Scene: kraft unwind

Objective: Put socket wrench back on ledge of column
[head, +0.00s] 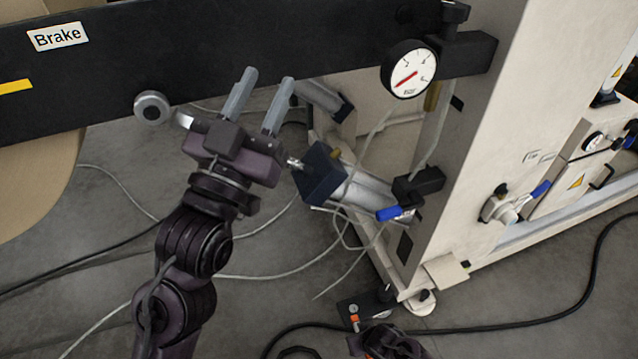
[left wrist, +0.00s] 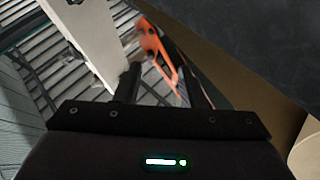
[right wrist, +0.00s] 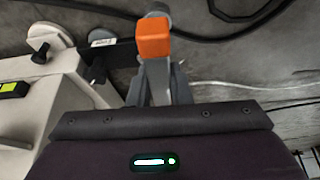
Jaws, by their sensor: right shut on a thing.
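My right gripper (right wrist: 158,92) is shut on a grey thing with a blocky orange end, which I take for the socket wrench (right wrist: 155,40). In the head view my right gripper (head: 384,343) is low at the bottom edge, mostly cut off, with a bit of orange (head: 355,321) beside it. The cream column (head: 490,150) stands right of centre. A small flat ledge (head: 446,272) juts from its foot; I cannot tell if this is the ledge meant. My left gripper (head: 257,100) is open and empty, below the black brake beam (head: 230,50).
A pressure gauge (head: 408,70) hangs at the beam's right end. A cylinder with a dark block (head: 320,174) is right of my left gripper. A blue-handled valve (head: 515,203) sits on the column's side. Hoses and cables (head: 500,322) cross the grey floor.

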